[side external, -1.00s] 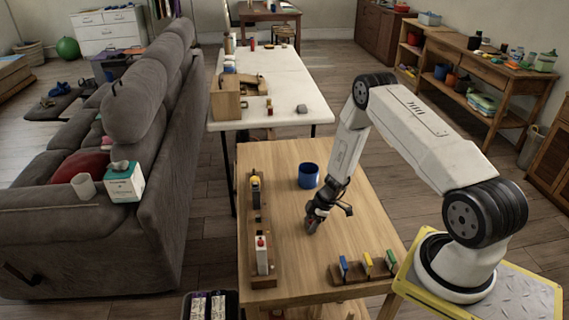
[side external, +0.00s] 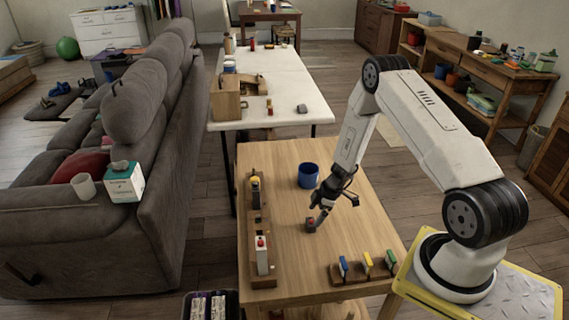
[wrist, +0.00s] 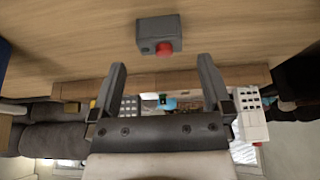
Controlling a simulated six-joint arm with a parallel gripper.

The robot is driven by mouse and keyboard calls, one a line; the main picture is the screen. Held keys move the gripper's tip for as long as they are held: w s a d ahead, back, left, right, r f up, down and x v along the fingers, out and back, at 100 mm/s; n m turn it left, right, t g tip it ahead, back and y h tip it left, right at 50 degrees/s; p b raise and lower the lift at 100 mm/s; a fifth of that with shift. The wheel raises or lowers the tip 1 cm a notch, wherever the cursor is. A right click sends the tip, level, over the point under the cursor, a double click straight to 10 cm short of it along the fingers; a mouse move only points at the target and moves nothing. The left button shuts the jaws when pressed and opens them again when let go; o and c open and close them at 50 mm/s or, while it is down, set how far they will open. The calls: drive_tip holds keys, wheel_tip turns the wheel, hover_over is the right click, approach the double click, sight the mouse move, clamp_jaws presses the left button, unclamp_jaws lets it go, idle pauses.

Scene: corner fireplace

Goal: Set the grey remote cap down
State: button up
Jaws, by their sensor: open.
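The grey remote cap, a small dark grey block with a red round button on one face (wrist: 158,35), lies on the bare wooden table top. It also shows in the side external view (side external: 310,225), just below my fingertips. My gripper (side external: 322,212) is low over the table. In the wrist view my gripper (wrist: 163,68) has its two fingers spread wide with nothing between them. The cap is beyond the fingertips, roughly midway between their lines, and looks apart from them.
A wooden rack (side external: 257,220) with a white, red-topped remote (side external: 262,256) stands along the table's left side. A blue cup (side external: 308,175) stands behind my gripper. A small rack (side external: 362,272) with blue, yellow and green pieces is at front right. The table's middle is mostly clear.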

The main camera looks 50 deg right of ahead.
drive_tip(key=v, duration=0.8)
drive_tip(key=shift+a, duration=0.1)
idle(0.5)
drive_tip(key=s+a+r+m+h, duration=0.1)
drive_tip(key=s+a+r+m, duration=0.3)
drive_tip(key=a+r, duration=0.5)
drive_tip(key=s+a+r+m+h, duration=0.2)
drive_tip(key=s+a+r+m, duration=0.2)
drive_tip(key=a+r, duration=0.6)
drive_tip(key=shift+s+a+m+g, duration=0.3)
drive_tip(key=shift+a+m, duration=0.2)
drive_tip(key=shift+a, duration=0.75)
drive_tip(key=shift+f, duration=0.1)
drive_tip(key=shift+c, duration=0.2)
